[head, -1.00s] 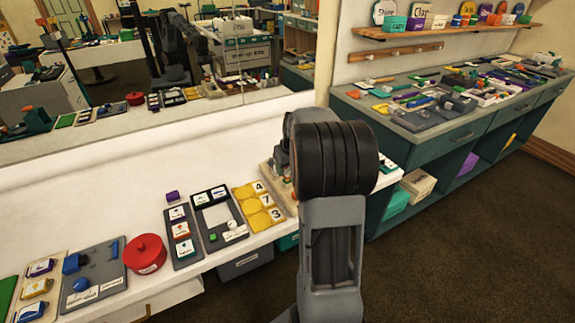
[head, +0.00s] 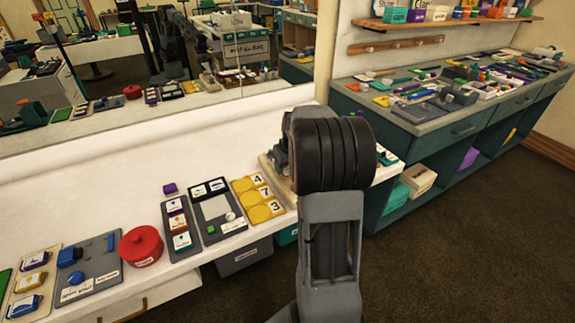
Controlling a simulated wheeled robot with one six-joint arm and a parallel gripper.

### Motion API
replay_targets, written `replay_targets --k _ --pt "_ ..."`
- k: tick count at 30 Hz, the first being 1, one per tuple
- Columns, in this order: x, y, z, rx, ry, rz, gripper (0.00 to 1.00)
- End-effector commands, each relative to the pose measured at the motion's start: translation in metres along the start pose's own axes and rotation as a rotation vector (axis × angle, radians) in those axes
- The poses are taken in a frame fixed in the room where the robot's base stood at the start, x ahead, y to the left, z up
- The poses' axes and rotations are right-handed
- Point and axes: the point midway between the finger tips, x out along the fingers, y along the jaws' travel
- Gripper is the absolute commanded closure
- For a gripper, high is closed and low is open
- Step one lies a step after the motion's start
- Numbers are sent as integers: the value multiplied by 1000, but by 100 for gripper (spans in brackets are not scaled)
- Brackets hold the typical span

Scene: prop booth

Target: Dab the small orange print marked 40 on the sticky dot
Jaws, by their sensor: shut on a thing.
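I cannot make out a small orange print marked 40. The grey three-part tray (head: 192,247) on the white counter holds small blocks with white labels. Its middle block (head: 178,224) looks orange, and its marking is too small to read. Next to it, a grey pad board (head: 209,228) has a pale panel and a small round white thing (head: 231,216); I cannot tell whether that is the sticky dot. Yellow pieces (head: 258,206) lie beside white cards marked 4, 7 and 3. My gripper is hidden behind my own arm, which covers the counter's right end.
A red lidded pot (head: 141,246), a purple block (head: 170,188) and a grey board with blue parts (head: 90,270) share the counter. A mirror (head: 215,60) stands behind it. A cluttered teal bench (head: 430,140) is at right. The counter's back strip is clear.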

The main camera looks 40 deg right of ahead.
Motion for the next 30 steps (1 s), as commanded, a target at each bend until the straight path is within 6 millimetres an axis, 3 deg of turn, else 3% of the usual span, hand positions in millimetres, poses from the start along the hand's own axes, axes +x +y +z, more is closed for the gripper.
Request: replay_targets --k 30 --pt "9 0 2 0 0 0 66"
